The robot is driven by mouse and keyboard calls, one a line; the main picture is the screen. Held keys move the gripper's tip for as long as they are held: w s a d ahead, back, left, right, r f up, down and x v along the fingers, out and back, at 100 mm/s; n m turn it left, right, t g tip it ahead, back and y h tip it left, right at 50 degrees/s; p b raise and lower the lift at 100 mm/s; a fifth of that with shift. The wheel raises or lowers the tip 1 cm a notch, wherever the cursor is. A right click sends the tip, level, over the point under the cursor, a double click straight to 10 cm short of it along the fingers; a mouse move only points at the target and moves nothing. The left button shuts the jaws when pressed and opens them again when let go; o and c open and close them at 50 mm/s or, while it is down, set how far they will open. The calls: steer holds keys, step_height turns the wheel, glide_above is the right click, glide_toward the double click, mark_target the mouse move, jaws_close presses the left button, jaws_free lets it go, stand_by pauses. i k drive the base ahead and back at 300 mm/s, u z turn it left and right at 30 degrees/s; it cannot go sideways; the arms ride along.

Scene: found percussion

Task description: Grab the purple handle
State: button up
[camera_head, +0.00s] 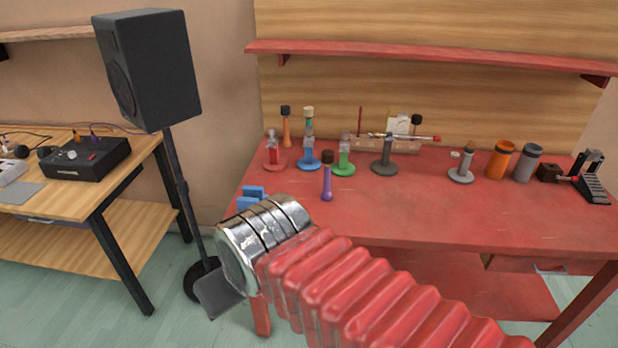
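The purple handle (327,187), with a dark brown top, stands upright on the red table (450,212), towards its front left. The end of my arm, with my gripper (230,268), is in front of the table's left front corner, left of and nearer than the purple handle. A clear gap shows between them in the picture. A ribbed silver cylinder and a grey plate show at my arm's end. The fingers cannot be made out, so I cannot tell whether they are open or shut.
Handles on blue (308,165), green (344,169) and dark grey (384,167) bases stand behind the purple one. A blue object (251,197) shows at the table's left edge. A black speaker (150,70) stands left. The table's front middle is bare.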

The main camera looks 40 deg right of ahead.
mark_target(326, 195)
steer(key=z, duration=0.2)
steer(key=i, duration=1.15)
steer(key=z, duration=0.45)
